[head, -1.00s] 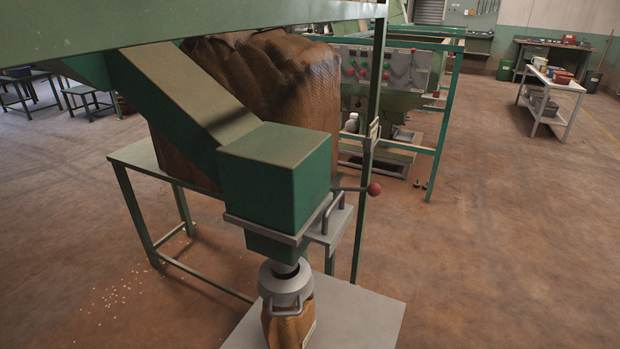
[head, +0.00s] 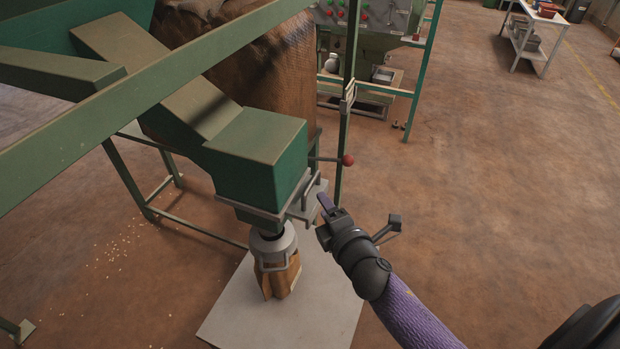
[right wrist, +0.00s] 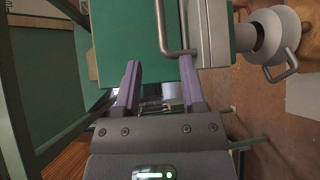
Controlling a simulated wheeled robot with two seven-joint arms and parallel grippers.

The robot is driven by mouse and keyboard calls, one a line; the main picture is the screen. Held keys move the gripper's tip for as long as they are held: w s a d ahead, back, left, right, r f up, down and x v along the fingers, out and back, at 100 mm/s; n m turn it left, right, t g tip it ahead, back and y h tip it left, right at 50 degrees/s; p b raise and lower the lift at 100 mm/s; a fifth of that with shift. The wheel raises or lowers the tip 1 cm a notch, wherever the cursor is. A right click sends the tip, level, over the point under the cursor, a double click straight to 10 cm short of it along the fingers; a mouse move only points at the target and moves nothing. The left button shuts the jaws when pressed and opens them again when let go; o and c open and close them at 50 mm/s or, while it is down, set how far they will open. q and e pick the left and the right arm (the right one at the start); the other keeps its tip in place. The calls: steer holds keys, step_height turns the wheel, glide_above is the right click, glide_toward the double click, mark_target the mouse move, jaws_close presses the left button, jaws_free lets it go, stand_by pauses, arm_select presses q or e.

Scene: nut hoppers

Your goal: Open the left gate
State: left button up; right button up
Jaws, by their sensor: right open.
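A green hopper outlet box (head: 258,150) stands at the lower end of a sloping chute in the head view. Below it is a grey gate plate with a bent metal bar handle (head: 311,187) on its right side. The handle also shows in the right wrist view (right wrist: 161,28), in front of the green box (right wrist: 118,35). My right gripper (head: 322,217) is open and empty, just right of the handle. In the right wrist view its purple fingers (right wrist: 160,64) are apart, with the handle's bend close by the right fingertip; contact cannot be told. My left gripper is out of view.
A lever with a red knob (head: 348,160) sticks out behind the handle, near a green post (head: 347,110). A brown bag (head: 277,280) hangs under a grey spout (head: 273,245) over a pale platform (head: 330,310). A green beam (head: 150,95) crosses the upper left.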

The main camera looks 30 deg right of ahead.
mark_target(310, 184)
steer(key=w, duration=0.2)
steer(key=w+f+b, duration=0.1)
steer(key=w, duration=0.5)
steer(key=shift+d+f+b, duration=0.25)
steer(key=shift+b, duration=0.15)
steer(key=shift+w, duration=0.3)
steer(key=c, duration=0.6)
jaws_close()
